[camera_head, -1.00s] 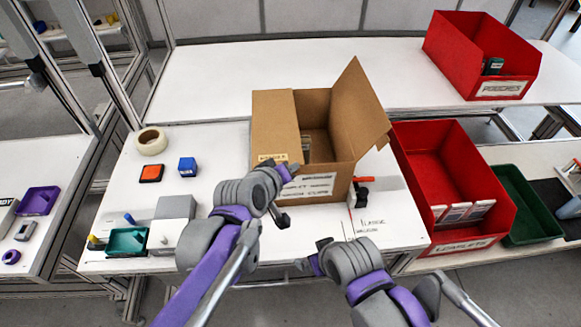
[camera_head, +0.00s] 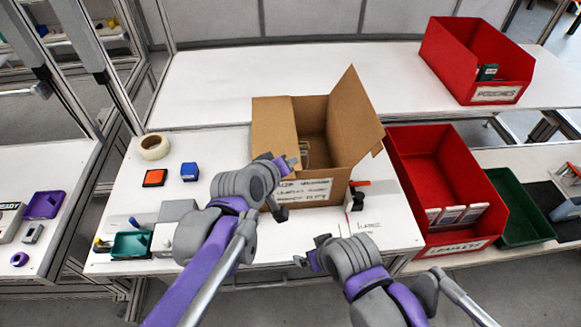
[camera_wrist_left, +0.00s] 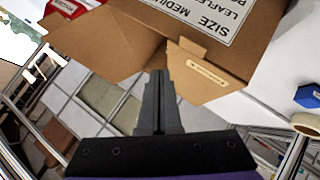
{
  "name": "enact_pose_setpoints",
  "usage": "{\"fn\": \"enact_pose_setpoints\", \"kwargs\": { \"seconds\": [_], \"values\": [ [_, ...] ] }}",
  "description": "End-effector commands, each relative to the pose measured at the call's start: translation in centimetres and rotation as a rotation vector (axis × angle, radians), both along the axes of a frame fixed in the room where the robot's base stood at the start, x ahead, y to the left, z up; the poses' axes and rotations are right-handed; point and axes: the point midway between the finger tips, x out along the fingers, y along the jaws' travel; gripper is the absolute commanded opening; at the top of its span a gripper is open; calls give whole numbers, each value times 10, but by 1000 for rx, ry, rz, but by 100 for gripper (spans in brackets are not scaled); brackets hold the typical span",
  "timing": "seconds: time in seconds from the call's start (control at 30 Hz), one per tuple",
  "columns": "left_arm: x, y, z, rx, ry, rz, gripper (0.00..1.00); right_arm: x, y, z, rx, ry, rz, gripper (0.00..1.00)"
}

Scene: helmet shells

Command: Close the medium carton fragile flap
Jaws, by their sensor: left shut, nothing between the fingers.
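The open brown medium carton (camera_head: 312,193) stands on the white table with its printed label facing me. Its right flap (camera_head: 355,112) stands up and leans outward. A left panel (camera_head: 273,125) covers the left part of the opening. In the left wrist view, a flap (camera_wrist_left: 205,85) carries a small cream strip, too small to read. My left gripper (camera_head: 292,162) is shut and empty at the carton's near left corner; its closed fingers (camera_wrist_left: 159,80) show close to the flaps, contact unclear. My right gripper (camera_head: 310,258) hangs in front of the table, its fingers unclear.
A red bin (camera_head: 420,160) with leaflets stands close right of the carton, and a green tray (camera_head: 525,210) beyond it. Another red bin (camera_head: 465,50) is on the back shelf.

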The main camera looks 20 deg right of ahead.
Motion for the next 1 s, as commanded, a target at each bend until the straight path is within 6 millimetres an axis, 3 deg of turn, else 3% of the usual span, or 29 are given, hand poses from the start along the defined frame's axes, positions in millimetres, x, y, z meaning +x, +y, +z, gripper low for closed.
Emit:
{"fn": "enact_pose_setpoints", "kwargs": {
  "seconds": [0.03,0.3,0.5,0.87,0.97,1.0],
  "values": [
    [8,0,23,0,-8,2,0,8,0,20,0,-14,0,100],
    [-39,11,56,0,-2,-2,0,4,0,12,0,-8,0,100],
    [-58,17,76,-1,-2,-2,0,5,0,13,0,-9,0,100],
    [-63,24,81,7,-2,5,0,5,0,13,0,-9,0,100],
    [-61,49,69,53,-7,23,0,5,0,13,0,-9,0,100],
    [-59,66,60,86,-8,35,0,5,0,13,0,-9,0,100]
  ]
}}
